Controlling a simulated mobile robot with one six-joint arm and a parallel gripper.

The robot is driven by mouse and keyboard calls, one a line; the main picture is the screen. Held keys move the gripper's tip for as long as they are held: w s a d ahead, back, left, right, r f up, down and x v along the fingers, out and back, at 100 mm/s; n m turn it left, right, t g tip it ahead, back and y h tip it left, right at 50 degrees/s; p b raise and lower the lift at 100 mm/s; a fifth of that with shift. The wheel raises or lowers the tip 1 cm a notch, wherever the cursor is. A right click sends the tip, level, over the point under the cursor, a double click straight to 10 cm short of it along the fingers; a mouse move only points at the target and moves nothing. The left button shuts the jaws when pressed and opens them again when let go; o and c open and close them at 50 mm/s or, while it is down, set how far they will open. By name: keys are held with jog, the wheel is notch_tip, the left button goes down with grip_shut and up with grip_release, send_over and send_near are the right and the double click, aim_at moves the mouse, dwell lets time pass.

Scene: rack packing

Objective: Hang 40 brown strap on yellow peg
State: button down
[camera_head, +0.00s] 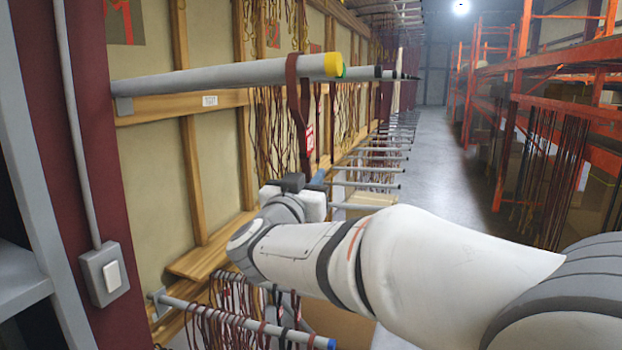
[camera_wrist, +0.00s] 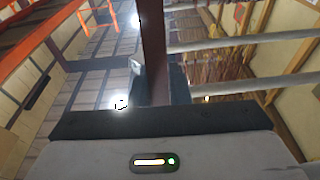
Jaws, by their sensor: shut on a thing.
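The yellow peg is a long grey rod with a yellow end (camera_head: 334,64), jutting right from the wall at the upper left in the head view. A brown strap (camera_head: 293,95) with a red and white tag crosses the rod just behind the yellow end and hangs down towards my gripper (camera_head: 316,181). Whether its loop goes fully around the rod is hard to tell. In the wrist view the strap (camera_wrist: 152,45) runs straight up from between the jaws of my gripper (camera_wrist: 155,85), which is shut on it below the peg.
Further pegs with dark and green ends line up behind the yellow one. A lower peg with a blue end (camera_head: 331,343) carries several brown straps. A maroon post (camera_head: 90,150) with a switch box (camera_head: 107,274) stands at the left. Orange racks (camera_head: 555,80) stand right of an open aisle (camera_head: 440,160).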

jog(key=c, duration=1.3)
grip_release()
jog(key=shift+s+f, duration=0.1)
